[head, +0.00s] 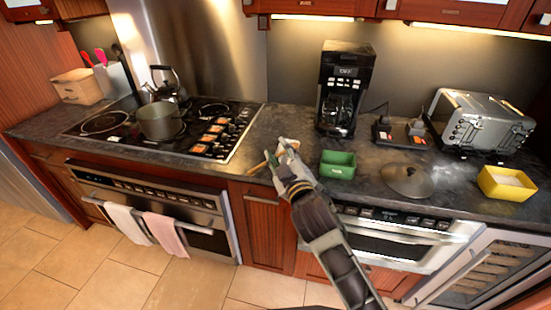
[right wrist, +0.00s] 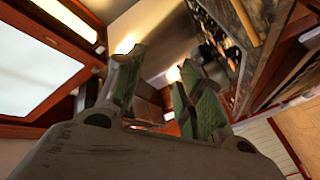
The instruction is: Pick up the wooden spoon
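The wooden spoon (head: 258,167) shows only as a small light-brown piece on the dark counter, just left of my right gripper in the head view; the rest of it is hard to make out there. In the right wrist view, a pale wooden stick, likely its handle (right wrist: 243,22), lies on the dark counter at the upper right, outside the fingers. My right gripper (head: 280,150) is over the counter's front part, close beside the spoon. Its fingers (right wrist: 160,85) are spread apart with nothing seen between them. My left gripper is not in view.
A green container (head: 338,164) stands just right of my right gripper. A pan lid (head: 407,180) and a yellow container (head: 506,183) lie farther right. The coffee maker (head: 344,88) stands behind. The stove with a pot (head: 160,121) is at left.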

